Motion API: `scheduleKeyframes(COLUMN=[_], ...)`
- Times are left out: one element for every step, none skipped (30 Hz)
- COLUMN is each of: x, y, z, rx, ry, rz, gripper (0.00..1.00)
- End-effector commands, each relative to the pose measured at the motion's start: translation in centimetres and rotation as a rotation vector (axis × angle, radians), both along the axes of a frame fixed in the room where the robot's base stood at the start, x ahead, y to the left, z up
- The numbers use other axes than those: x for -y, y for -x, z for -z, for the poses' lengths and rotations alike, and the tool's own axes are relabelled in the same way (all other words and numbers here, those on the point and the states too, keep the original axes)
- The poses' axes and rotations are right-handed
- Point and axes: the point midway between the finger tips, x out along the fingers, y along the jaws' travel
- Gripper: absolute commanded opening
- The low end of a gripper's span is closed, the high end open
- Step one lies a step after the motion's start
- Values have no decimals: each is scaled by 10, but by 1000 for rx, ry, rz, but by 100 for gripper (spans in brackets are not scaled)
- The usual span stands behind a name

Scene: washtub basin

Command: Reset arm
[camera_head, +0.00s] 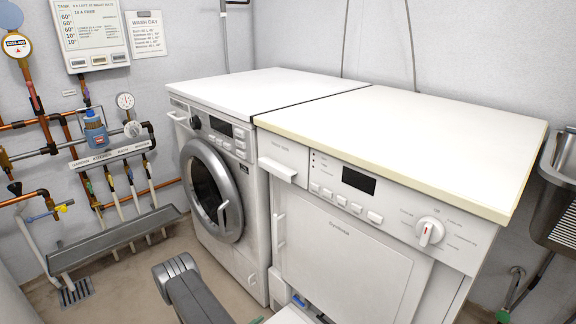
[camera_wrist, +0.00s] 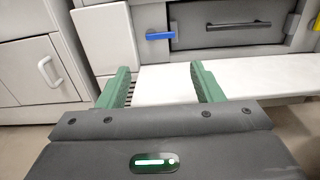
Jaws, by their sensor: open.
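My gripper (camera_wrist: 162,92) is in the wrist view, with its two green fingers apart and nothing between them. Beyond the fingers are a white panel (camera_wrist: 265,75) and the lower front of a machine. In the head view my dark grey arm (camera_head: 190,290) shows at the bottom, left of centre, in front of the machines. The gripper's fingers are not clearly seen there.
A front-loading washer (camera_head: 243,170) and a white dryer-like machine (camera_head: 335,235) stand side by side against the wall. Pipes and valves (camera_head: 110,160) and a grey drain trough (camera_head: 115,240) are at the left. A metal basin (camera_head: 556,205) hangs at the right.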

Motion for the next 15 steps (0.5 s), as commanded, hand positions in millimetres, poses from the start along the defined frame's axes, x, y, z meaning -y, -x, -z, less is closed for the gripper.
scheduleKeyframes(x=[3,5,7,9,12,16,18,21,25,27,30,33,36,39,43], y=[-2,-4,-6,-9,-11,-14,-17,-19,-23,-26,-28,-32,-35,-38,-41], z=[1,1,1,1,2,2,2,2,2,2,1,1,1,1,2], rx=[0,0,0,0,0,0,0,0,1,1,1,1,2,2,1], ry=[0,0,0,0,0,0,0,0,-1,-1,0,0,-1,-1,0], rz=[3,4,5,5,5,6,6,6,6,6,6,6,6,6,6], gripper=[60,60,60,60,60,60,60,60,60,60,60,60,60,60,60])
